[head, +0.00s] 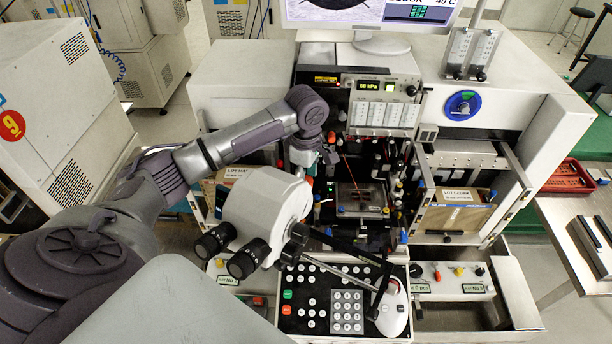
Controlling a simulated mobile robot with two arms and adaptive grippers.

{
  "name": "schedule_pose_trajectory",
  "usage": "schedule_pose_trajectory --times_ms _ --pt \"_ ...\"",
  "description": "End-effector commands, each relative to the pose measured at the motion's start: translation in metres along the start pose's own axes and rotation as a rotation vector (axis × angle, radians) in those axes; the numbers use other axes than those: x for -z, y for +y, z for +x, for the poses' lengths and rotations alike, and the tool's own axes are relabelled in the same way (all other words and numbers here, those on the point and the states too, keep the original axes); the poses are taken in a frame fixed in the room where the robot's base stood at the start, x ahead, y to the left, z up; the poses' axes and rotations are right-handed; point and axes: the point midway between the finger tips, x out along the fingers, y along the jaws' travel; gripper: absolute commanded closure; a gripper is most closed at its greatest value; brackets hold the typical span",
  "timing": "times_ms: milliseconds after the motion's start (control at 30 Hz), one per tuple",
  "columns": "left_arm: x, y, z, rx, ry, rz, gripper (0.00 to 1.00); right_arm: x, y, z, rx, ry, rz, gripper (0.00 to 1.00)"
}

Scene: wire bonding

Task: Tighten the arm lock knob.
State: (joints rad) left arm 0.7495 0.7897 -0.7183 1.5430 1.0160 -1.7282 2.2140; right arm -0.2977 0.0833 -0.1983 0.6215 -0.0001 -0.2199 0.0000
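The white microscope head (268,203) with two black eyepieces (232,250) stands in front of the wire bonder. A black knob-like part (298,233) sits at its right side, where a dark support arm (345,246) joins. I cannot tell for sure whether this is the arm lock knob or how tight it is. My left arm reaches over from the left, and its wrist bends down behind the microscope head. My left gripper (328,156) is small and dark there, above and apart from the black part; its fingers are too unclear to read. My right gripper is not in view.
The bonder's work stage (362,199) lies behind the support arm. A keypad panel (330,300) and a white mouse (392,312) are in front. A monitor (372,14) stands at the back. A red tray (568,178) is at the far right.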

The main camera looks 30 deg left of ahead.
Motion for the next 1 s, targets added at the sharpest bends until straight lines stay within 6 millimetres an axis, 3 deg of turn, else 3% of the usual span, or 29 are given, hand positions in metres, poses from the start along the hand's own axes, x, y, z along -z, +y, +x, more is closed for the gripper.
schedule_pose_trajectory --times_ms 167,533,1000 --pt "-0.0002 0.0000 0.0002 0.000 0.000 0.001 0.36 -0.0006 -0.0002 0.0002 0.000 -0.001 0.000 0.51" --pt "-0.0003 0.0001 -0.0003 0.000 -0.001 0.001 0.97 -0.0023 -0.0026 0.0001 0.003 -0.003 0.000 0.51" --pt "-0.0007 0.0001 -0.0004 -0.001 -0.002 0.126 0.97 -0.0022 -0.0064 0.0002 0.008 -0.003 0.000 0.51"
